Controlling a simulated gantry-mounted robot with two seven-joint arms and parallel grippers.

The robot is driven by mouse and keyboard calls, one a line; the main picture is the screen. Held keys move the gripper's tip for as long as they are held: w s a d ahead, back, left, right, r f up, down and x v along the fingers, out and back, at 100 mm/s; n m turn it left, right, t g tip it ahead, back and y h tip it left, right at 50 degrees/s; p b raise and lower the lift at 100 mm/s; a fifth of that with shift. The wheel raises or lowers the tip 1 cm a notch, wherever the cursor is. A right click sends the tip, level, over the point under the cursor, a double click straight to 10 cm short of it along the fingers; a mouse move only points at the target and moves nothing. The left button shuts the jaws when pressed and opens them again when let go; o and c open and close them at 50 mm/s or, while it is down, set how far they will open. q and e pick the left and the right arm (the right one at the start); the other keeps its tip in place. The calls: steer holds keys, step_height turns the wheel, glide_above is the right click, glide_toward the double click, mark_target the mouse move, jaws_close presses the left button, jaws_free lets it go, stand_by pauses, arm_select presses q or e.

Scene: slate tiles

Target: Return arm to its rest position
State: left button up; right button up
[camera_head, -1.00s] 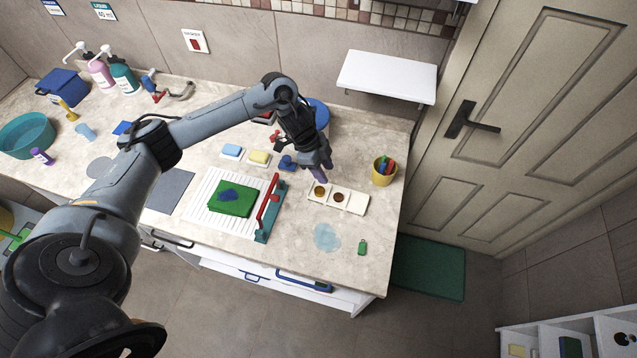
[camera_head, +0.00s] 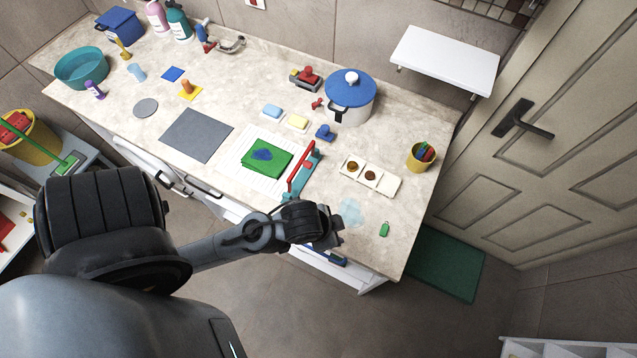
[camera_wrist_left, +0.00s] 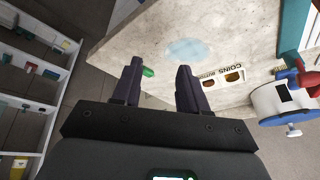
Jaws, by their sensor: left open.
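My left arm comes in from the lower left in the head view. Its gripper (camera_head: 338,228) is at the front edge of the counter, near the pale blue puddle (camera_head: 351,211). In the left wrist view my left gripper (camera_wrist_left: 157,78) has its two dark fingers apart with nothing held between them. A green tag-like item (camera_wrist_left: 148,72) shows beyond the left finger, apart from it. My right gripper is in neither view.
The counter (camera_head: 270,90) holds a blue-lidded pot (camera_head: 350,95), a white tray (camera_head: 384,184) with two brown round items, a yellow cup (camera_head: 421,158) and a green cloth (camera_head: 262,158). A white shelf (camera_head: 445,60) juts from the wall. Floor in front is free.

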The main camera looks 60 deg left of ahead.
arm_select(q)
steer(key=s, duration=0.1)
steer(key=s+a+n+g, duration=0.1)
steer(key=s, duration=0.1)
steer(key=shift+s+a+r, duration=0.1)
steer(key=shift+s, duration=0.1)
steer(key=shift+r, duration=0.15)
